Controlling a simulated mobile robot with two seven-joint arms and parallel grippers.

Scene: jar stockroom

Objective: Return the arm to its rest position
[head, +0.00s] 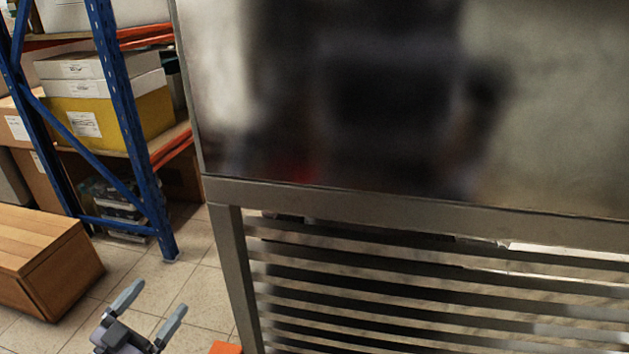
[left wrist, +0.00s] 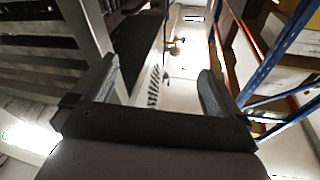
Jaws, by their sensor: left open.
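My left gripper (head: 148,309) is low in the head view, left of the metal unit's leg. Its two grey fingers are spread apart with nothing between them. In the left wrist view the same gripper (left wrist: 160,85) shows its fingers apart and empty. My right gripper is in neither view.
A large metal cabinet (head: 400,100) with a slatted lower part (head: 420,290) fills the right and middle. A blue-framed shelf (head: 127,110) with boxes stands at the back left. A wooden box (head: 45,255) sits on the tiled floor (head: 190,280). An orange object (head: 226,348) shows at the bottom edge.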

